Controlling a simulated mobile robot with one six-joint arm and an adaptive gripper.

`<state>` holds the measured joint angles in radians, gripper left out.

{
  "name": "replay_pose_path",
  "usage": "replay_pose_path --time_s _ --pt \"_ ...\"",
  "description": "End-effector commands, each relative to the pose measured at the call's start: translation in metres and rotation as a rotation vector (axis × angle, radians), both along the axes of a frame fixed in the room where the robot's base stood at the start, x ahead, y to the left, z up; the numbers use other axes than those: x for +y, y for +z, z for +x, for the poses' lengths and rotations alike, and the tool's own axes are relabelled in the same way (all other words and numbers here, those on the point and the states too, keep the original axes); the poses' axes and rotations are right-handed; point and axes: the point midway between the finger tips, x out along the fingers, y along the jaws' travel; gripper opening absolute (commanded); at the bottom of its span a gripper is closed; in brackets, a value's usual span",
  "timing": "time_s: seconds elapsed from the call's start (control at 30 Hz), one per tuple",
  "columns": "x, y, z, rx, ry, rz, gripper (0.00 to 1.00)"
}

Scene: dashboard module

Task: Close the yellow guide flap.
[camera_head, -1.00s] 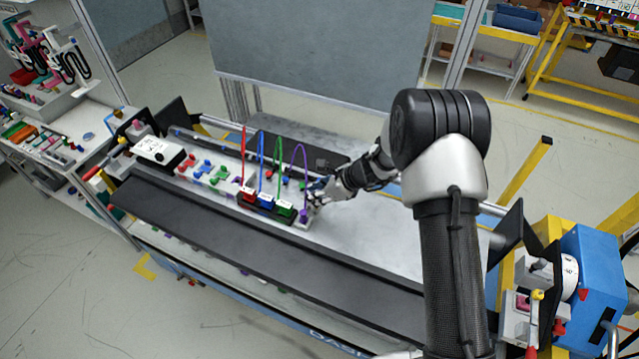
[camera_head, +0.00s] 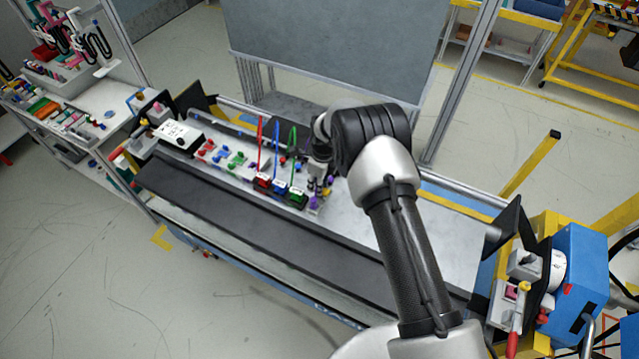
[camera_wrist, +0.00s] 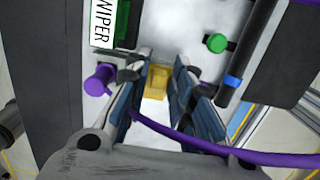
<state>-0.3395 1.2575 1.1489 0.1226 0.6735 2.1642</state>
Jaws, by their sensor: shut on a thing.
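The yellow guide flap (camera_wrist: 157,80) shows between my fingertips in the wrist view, beside the purple connector. My gripper (camera_wrist: 162,72) is shut on it, with a finger on each side. In the head view my gripper (camera_head: 319,186) points down at the right end of the row of connectors, and a small yellow spot shows beside it. The flap's hinge and its exact angle cannot be made out.
A purple cable (camera_wrist: 240,153) crosses close to my fingers, near the purple connector (camera_wrist: 99,80). Red, blue and green connectors (camera_head: 281,188) with upright cables stand just left of my gripper. The board to the right is mostly clear.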

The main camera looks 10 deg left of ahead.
Motion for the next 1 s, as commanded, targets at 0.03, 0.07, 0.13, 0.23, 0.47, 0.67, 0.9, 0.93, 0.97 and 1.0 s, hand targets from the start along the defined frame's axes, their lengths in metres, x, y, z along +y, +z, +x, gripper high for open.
replay_pose_path --time_s 0.03,0.07,0.13,0.23,0.47,0.67,0.9,0.93,0.97,1.0 --pt "0.0012 -0.0020 0.0011 0.002 0.000 -0.011 0.00" --pt "0.0012 -0.0021 0.0011 0.004 0.001 -0.018 0.00" --pt "0.0016 -0.0023 0.0008 0.010 0.000 -0.029 0.00" --pt "0.0017 -0.0022 0.0007 0.014 0.000 -0.042 0.00" --pt "0.0014 -0.0020 0.0004 0.017 -0.001 -0.048 0.00" --pt "0.0012 -0.0021 0.0001 0.018 -0.001 -0.048 0.00" --pt "0.0012 -0.0022 0.0000 0.018 -0.001 -0.048 0.33" --pt "0.0012 -0.0022 0.0000 0.019 -0.001 -0.047 0.33" --pt "0.0012 -0.0022 0.0000 0.019 -0.001 -0.047 0.33" --pt "0.0011 -0.0022 0.0000 0.019 -0.001 -0.047 0.33"
